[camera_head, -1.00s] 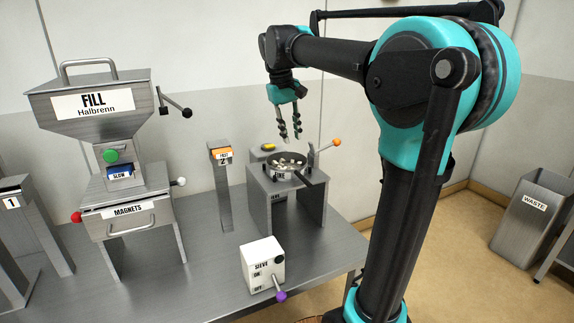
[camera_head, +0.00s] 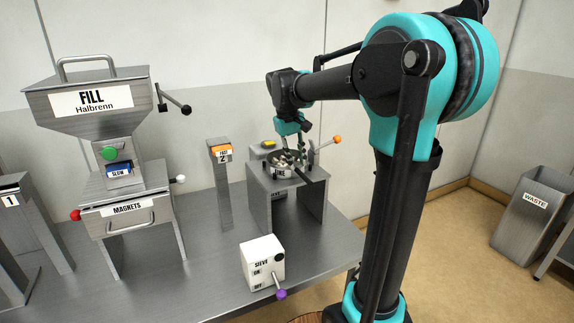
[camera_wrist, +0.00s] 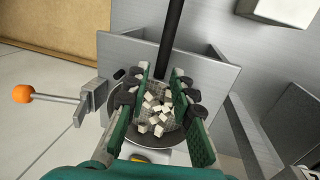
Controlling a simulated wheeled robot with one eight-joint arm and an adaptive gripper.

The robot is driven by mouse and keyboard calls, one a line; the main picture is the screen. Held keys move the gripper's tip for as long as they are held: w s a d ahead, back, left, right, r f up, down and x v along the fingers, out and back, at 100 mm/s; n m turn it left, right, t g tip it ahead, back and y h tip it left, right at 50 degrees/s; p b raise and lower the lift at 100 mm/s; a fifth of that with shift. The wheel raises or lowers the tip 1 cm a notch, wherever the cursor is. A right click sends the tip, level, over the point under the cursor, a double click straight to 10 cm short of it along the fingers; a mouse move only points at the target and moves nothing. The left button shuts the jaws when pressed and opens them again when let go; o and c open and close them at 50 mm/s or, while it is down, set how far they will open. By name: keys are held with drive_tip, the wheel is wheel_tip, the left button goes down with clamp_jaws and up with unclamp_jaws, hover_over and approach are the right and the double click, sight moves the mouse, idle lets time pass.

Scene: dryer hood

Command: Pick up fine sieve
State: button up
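The fine sieve (camera_head: 281,172) is a round dark pan with a label ending in "INE". It sits on a metal stand and holds several pale cubes. In the wrist view the sieve (camera_wrist: 98,104) is below my gripper, and its black handle (camera_wrist: 173,35) points away to the top. My gripper (camera_head: 292,150) points down over the sieve; in the wrist view my gripper (camera_wrist: 160,88) is open, with its two fingers apart on either side of the cubes. Whether the fingertips touch the sieve cannot be told. The fingers hide parts of the rim.
An orange-knobbed clamp lever (camera_head: 335,139) stands beside the sieve. The sieve stand (camera_head: 262,208) is on the metal table (camera_head: 200,270). A post marked 2 (camera_head: 221,180), a white switch box (camera_head: 262,262) and the Fill hopper (camera_head: 90,103) are nearby. A waste bin (camera_head: 532,210) is at right.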

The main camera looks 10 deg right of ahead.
sight(298, 169)
drive_tip(key=f, duration=0.5)
drive_tip(key=shift+w+d, duration=0.2)
drive_tip(key=shift+d, duration=0.15)
clamp_jaws()
drive_tip(key=shift+r, duration=0.1)
